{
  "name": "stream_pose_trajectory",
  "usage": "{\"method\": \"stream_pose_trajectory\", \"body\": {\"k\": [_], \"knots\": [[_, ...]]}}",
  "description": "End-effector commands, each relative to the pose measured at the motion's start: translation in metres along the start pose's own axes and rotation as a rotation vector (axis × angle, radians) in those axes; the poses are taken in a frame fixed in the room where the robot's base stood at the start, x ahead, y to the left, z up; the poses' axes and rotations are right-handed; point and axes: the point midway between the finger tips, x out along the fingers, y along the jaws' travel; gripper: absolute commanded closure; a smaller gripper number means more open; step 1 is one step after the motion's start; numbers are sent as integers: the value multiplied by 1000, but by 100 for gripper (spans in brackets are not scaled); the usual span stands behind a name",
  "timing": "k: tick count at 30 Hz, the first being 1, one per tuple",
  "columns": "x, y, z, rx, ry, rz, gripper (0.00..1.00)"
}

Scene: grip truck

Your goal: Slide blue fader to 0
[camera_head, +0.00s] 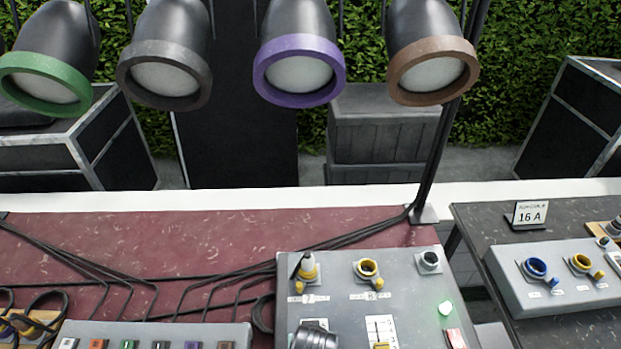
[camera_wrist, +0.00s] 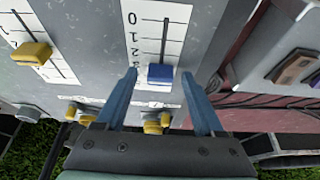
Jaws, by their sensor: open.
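The blue fader (camera_wrist: 160,75) shows in the wrist view on a white scale strip marked 0, 1, 2 and more (camera_wrist: 150,40). Its knob sits low on the slot in the picture, below the mark 2, with 0 at the top end. My gripper (camera_wrist: 165,82) is open, with one blue finger on each side of the fader knob. I cannot tell whether either finger touches it. In the head view the grey control box (camera_head: 400,285) stands at the bottom; the blue fader cannot be made out there.
A yellow fader (camera_wrist: 31,54) sits on its own scale to the left in the wrist view. Yellow sockets (camera_head: 368,268) and a lit green lamp (camera_head: 446,308) are on the box. Cables (camera_head: 200,285) run across the red table (camera_head: 200,235). A second box (camera_head: 560,275) stands right.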

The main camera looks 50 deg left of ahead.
Motion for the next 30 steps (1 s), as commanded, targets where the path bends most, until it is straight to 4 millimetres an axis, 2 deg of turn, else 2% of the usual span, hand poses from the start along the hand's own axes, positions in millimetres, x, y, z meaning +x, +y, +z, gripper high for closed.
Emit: {"method": "stream_pose_trajectory", "body": {"k": [2,14,30], "knots": [[0,0,0,0,0,0,30],[0,0,0,0,0,0,100],[0,0,0,0,0,0,100]]}}
